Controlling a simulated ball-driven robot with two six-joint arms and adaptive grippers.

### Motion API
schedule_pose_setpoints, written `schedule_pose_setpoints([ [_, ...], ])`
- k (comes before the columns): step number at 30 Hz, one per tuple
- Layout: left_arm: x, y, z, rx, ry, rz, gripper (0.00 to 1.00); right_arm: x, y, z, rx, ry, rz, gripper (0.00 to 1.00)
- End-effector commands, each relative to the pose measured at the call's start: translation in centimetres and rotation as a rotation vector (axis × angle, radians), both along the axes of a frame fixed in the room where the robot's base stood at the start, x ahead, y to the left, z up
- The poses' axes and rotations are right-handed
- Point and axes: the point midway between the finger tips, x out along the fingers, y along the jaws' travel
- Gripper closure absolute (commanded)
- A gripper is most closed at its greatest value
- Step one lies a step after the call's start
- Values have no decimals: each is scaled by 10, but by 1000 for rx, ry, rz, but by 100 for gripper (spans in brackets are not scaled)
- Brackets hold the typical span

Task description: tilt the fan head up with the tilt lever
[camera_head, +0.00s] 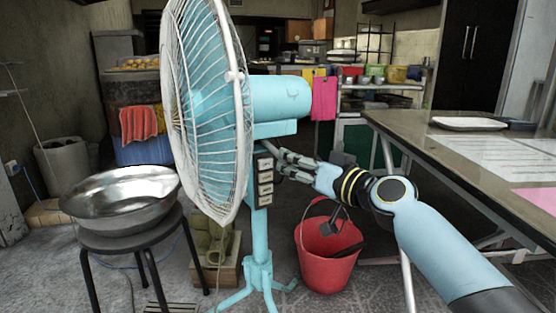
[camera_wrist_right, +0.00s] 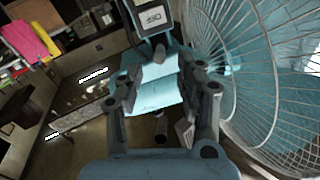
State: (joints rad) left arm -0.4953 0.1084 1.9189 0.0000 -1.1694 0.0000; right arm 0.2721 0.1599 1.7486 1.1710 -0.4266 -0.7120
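The light blue fan (camera_head: 260,215) stands left of centre in the head view, its round caged head (camera_head: 205,110) facing left. Its motor housing (camera_head: 280,100) is at the back, and a box with several pale buttons (camera_head: 265,180) is on its stem. My right gripper (camera_head: 280,163) is beside the stem, below the housing. In the right wrist view my right gripper (camera_wrist_right: 158,105) is open, its fingers apart, with a light blue fan part (camera_wrist_right: 155,88) beyond them. The cage (camera_wrist_right: 265,85) fills the right side. I cannot clearly make out the tilt lever. My left gripper is not in view.
A steel bowl (camera_head: 120,195) sits on a dark stool (camera_head: 135,240) at left. A red bucket (camera_head: 325,260) stands on the floor below my right forearm. A long table (camera_head: 420,135) is at right. Crates with an orange cloth (camera_head: 140,122) are behind the fan.

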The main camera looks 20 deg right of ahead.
Motion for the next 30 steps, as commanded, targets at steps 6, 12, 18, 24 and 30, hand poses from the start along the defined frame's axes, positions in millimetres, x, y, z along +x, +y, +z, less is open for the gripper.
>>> schedule_pose_setpoints([
  [6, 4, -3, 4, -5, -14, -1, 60, 37, 16, -2, 1, 1, 0, 63],
  [12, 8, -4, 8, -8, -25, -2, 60, 53, 22, -2, 0, 3, 1, 63],
  [18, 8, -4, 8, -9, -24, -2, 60, 55, 23, -1, -1, 2, 0, 63],
  [24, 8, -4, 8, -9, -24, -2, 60, 55, 23, -1, -1, 3, 1, 77],
  [30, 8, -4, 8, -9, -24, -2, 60, 54, 22, -2, -1, 3, 1, 100],
])
